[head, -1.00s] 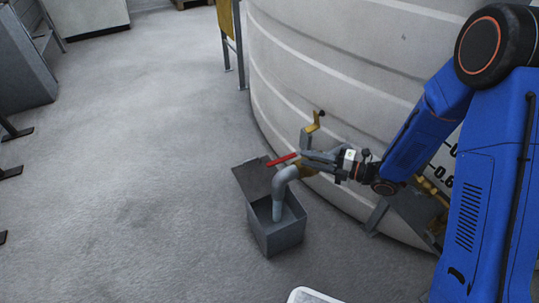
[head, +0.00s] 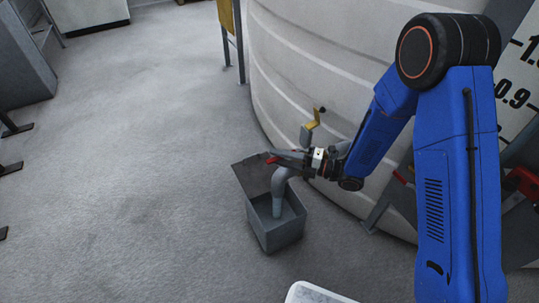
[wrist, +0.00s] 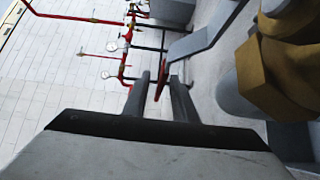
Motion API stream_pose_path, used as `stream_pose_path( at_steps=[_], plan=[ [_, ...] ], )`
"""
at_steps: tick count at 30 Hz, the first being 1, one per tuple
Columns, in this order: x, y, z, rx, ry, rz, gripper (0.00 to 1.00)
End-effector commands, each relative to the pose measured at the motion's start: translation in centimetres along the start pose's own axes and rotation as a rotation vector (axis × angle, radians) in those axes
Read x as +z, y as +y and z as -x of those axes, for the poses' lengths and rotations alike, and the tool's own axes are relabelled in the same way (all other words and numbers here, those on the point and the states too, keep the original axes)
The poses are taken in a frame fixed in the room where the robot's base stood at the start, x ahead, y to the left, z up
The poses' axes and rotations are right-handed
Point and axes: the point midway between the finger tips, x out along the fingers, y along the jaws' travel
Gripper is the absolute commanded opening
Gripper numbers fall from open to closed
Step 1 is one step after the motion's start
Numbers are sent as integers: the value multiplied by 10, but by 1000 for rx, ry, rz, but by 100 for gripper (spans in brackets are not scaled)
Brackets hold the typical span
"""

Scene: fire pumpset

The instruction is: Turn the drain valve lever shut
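The red drain valve lever (head: 271,160) shows only as a short red piece at the tip of my gripper (head: 284,158) in the head view; the rest is hidden behind the fingers. In the wrist view the lever (wrist: 161,84) stands between the two fingers of my gripper (wrist: 159,92), seen almost end on. The fingers are apart, with a narrow gap visible on the lever's left side; whether the right finger touches it I cannot tell. The grey drain pipe (head: 279,188) bends down just below the gripper. A brass valve part (wrist: 285,75) is at the right in the wrist view.
The pipe ends in an open grey box (head: 277,234) on the floor. The large pale tank (head: 320,75) stands behind the valve, with a yellow handle (head: 314,122) near its wall.

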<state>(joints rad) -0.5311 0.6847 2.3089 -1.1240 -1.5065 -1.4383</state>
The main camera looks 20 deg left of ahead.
Motion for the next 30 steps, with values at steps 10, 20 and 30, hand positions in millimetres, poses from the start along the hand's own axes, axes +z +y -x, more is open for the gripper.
stream_pose_path(
  at_steps=[10,20,30],
  plan=[
    [0,0,-33,0,0,1,25],
    [0,0,-35,0,-1,1,23],
    [0,0,-35,-1,-1,0,0]
  ],
)
